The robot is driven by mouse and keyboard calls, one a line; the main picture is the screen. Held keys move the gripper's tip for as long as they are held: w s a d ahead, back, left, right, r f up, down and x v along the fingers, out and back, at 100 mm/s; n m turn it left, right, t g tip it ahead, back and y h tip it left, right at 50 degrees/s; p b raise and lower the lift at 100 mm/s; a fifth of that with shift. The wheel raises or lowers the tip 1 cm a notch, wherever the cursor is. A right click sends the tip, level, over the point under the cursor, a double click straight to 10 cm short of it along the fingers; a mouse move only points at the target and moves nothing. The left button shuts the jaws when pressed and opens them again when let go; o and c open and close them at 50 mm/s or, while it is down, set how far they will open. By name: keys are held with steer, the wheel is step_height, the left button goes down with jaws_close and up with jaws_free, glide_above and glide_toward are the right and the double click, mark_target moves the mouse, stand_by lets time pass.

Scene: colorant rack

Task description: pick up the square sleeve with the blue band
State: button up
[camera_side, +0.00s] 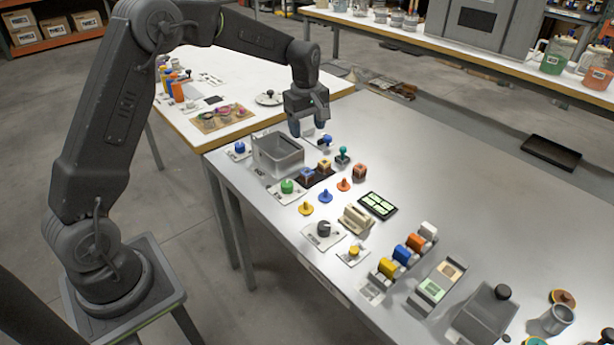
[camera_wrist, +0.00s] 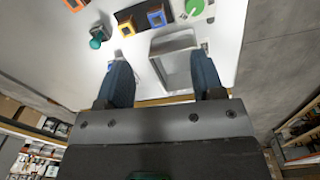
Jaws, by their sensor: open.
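The square sleeve with the blue band (camera_side: 306,174) sits on a dark tray (camera_side: 317,180) beside the grey bin. My gripper (camera_side: 309,129) is open and empty, above the table near the far side of the bin. It is apart from both sleeves.
The open grey bin (camera_side: 279,155) stands close to the gripper, left of the tray. A teal-topped stamp (camera_side: 342,155) and an orange block (camera_side: 359,171) stand to the tray's right. A green knob (camera_side: 287,186) lies in front.

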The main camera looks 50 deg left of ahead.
steer(key=n, duration=0.2)
glide_above(308, 174)
step_height(308, 174, down, 4)
steer(key=shift+g, duration=0.3)
step_height(308, 174, down, 8)
steer(key=shift+w+a+f, duration=0.1)
steer(key=shift+a, duration=0.05)
steer(key=shift+w+a+f, duration=0.1)
steer(key=shift+a+f, duration=0.05)
steer(key=shift+f, duration=1.25)
steer(key=shift+w+a+f, duration=0.1)
steer(key=shift+f, duration=1.3)
steer(key=shift+c, duration=0.3)
steer(key=c, duration=0.9)
